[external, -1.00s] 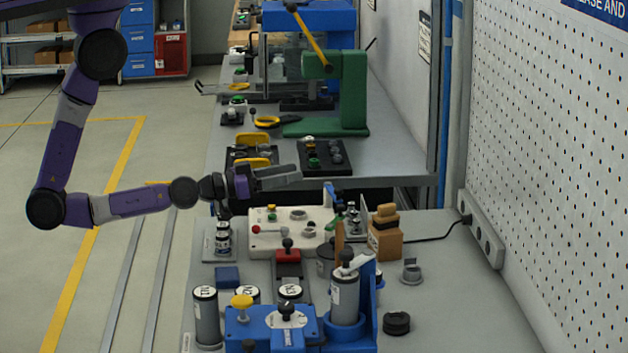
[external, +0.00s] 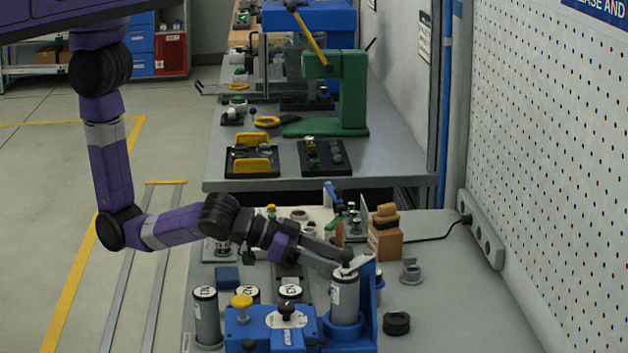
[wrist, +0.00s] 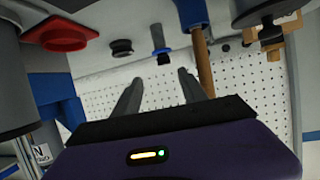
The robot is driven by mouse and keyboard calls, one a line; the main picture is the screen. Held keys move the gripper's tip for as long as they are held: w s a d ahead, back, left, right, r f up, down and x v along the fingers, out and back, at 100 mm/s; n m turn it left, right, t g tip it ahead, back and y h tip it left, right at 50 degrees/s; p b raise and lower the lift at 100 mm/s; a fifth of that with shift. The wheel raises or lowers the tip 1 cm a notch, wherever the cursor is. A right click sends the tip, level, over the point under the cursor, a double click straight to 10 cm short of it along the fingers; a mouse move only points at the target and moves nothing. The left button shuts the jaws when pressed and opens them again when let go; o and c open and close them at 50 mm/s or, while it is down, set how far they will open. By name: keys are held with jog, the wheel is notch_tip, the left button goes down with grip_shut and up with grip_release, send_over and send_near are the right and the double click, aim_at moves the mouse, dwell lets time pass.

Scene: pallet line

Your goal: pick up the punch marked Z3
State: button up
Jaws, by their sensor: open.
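I cannot read a Z3 mark on anything in these views. In the external view, dark grey cylinders marked N1 (external: 207,318), N2 (external: 247,293) and N3 (external: 290,291) stand at the near left of the bench. A silver-grey cylinder (external: 345,298) with a label too small to read stands upright in a blue holder (external: 368,310). My gripper (external: 342,259) is just above and behind that cylinder's top; I cannot tell whether they touch. In the wrist view my gripper (wrist: 158,76) is open, with nothing between its fingers.
A blue fixture (external: 270,325) with yellow and black knobs fills the near bench. Wooden blocks (external: 384,238), a grey fitting (external: 410,272) and a black ring (external: 396,323) lie to the right. A pegboard wall (external: 550,150) bounds the right side.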

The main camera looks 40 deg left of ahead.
jog(key=shift+n+y, duration=0.3)
jog(key=shift+n, duration=0.1)
jog(key=shift+w+p+x, duration=0.2)
jog(key=shift+p+x, duration=0.65)
jog(key=shift+x, duration=3.05)
jog(key=shift+a, duration=0.15)
jog(key=shift+r+t, duration=0.1)
jog(key=shift+t, duration=0.2)
grip_shut()
